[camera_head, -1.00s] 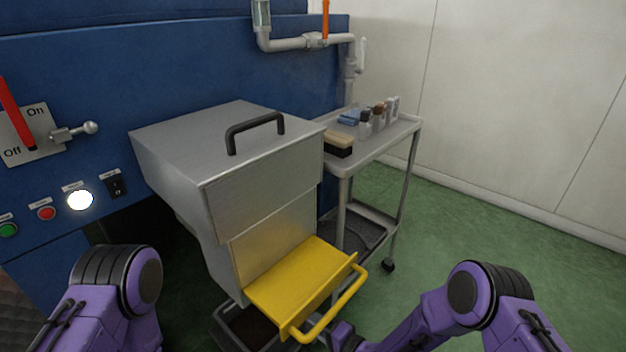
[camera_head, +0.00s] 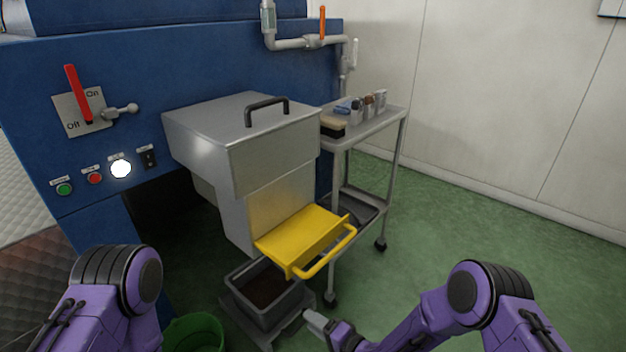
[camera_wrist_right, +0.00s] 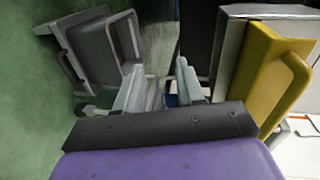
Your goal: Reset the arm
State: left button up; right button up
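My right gripper (camera_head: 316,322) shows low in the head view, in front of the yellow flap and just right of the grey bin. In the right wrist view its two fingers (camera_wrist_right: 160,78) stand apart with nothing between them. It touches nothing that I can see. My right arm (camera_head: 465,300) is bent, with the forearm pointing left. My left arm (camera_head: 110,300) shows only as a purple joint at the lower left; its gripper is out of the picture.
A metal hopper box (camera_head: 270,150) with a yellow flap (camera_head: 300,240) stands against the blue machine (camera_head: 210,65). Below are a grey bin (camera_head: 238,285) of dark material and a green bucket (camera_head: 195,332). A trolley (camera_head: 372,128) stands behind. Green floor is clear at right.

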jog(key=s+d+f+n+g+h+b, duration=0.25)
jog(key=s+d+f+h+b, duration=0.35)
jog(key=s+d+f, duration=0.8)
pick_arm(q)
notch_tip(320, 180, down, 20)
jog(key=s+b, duration=0.1)
jog(key=b, duration=1.3)
pick_arm(e)
jog(key=s+d+f+m+g+h, duration=0.1)
jog(key=s+d+f+g+h, duration=0.25)
jog(key=s+d+f, duration=0.45)
jog(key=s+d+f+g+h, duration=0.2)
jog(key=s+d+f+h, duration=0.25)
jog(key=s+d, duration=0.4)
pick_arm(q)
notch_tip(320, 180, up, 38)
jog(key=w+p, duration=0.1)
jog(key=p, duration=3.7)
jog(key=shift+w, duration=0.15)
pick_arm(e)
notch_tip(320, 180, up, 39)
jog(key=a+h, duration=0.1)
jog(key=shift+f+m+t, duration=0.2)
jog(key=shift+m+t, duration=0.2)
jog(key=shift+m, duration=0.05)
